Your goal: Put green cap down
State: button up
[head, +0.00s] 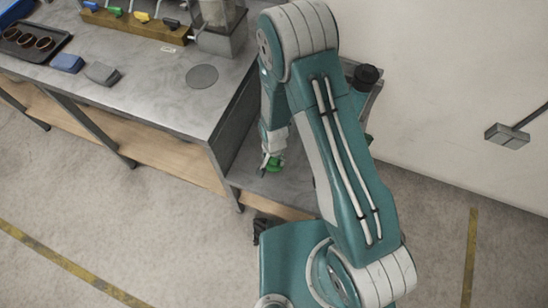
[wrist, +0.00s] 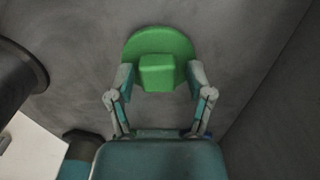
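The green cap (wrist: 160,45) has a round disc and a square block on its near face. It shows in the wrist view just beyond my gripper (wrist: 160,77). My fingers stand wide apart on either side of the block, with a gap visible on the right. In the head view the green cap (head: 274,163) is at the tip of my gripper (head: 268,160), over the lower grey surface (head: 250,178) beside the workbench. I cannot tell for sure whether the cap rests on that surface.
The higher grey workbench (head: 150,95) stands to the left, with a grey disc (head: 202,76), blue block (head: 67,63), grey block (head: 102,73) and dark tray (head: 30,42). A wooden rack (head: 135,25) holds several coloured items. A dark cylindrical thing (wrist: 15,75) is close at left in the wrist view.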

dwell(0.3)
jog(key=s+d+r+n+t, duration=0.1)
jog(key=d+r, duration=0.3)
jog(key=r, duration=1.2)
jog(key=d+r+n+t, duration=0.1)
jog(key=d+r+t, duration=0.15)
jog(key=r, duration=1.35)
jog(key=s+d+r+n+t, duration=0.2)
jog(key=s+d+r, duration=0.6)
jog(key=s+r, duration=0.4)
jog(key=shift+s+r, duration=0.15)
jog(key=shift+r, duration=0.05)
